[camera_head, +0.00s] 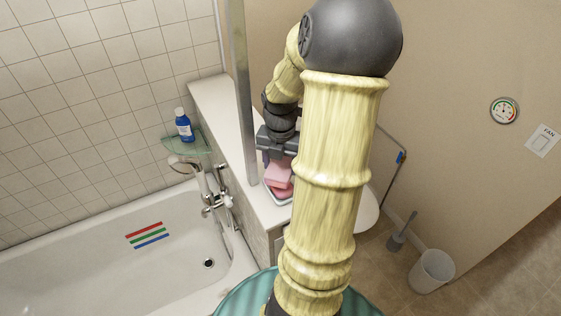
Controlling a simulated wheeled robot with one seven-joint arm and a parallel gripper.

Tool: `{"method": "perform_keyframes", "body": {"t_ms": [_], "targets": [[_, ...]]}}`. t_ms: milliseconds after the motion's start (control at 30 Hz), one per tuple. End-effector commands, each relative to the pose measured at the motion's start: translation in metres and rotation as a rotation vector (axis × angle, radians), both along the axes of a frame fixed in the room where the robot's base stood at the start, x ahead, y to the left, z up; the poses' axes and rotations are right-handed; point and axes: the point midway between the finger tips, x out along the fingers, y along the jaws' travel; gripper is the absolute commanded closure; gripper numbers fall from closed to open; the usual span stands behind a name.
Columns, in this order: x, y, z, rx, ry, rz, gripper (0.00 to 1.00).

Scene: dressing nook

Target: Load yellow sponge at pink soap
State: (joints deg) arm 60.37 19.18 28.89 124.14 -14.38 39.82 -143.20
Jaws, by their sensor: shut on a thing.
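My gripper (277,155) points down over a ledge, partly hidden by my arm. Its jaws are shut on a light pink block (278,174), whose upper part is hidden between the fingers. Just below the block is a darker pink piece (284,192), which looks like the pink soap, in a small white-rimmed dish (279,201). I cannot tell whether the block touches the soap. I see no yellow sponge in this view.
The pale ledge (217,98) runs beside the bathtub (90,262). A metal post (241,90) stands close to the left of my gripper. A blue bottle (184,126) stands on a glass corner shelf (172,143). A white bin (431,271) is on the floor at right.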

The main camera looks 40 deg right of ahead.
Motion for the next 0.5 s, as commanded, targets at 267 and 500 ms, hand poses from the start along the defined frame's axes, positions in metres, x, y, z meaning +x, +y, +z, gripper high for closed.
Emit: {"method": "perform_keyframes", "body": {"t_ms": [267, 500], "targets": [[0.000, 0.000, 0.018, 0.000, 0.000, 0.000, 0.61], [0.000, 0.000, 0.030, 0.001, 0.001, -0.001, 0.61]]}}
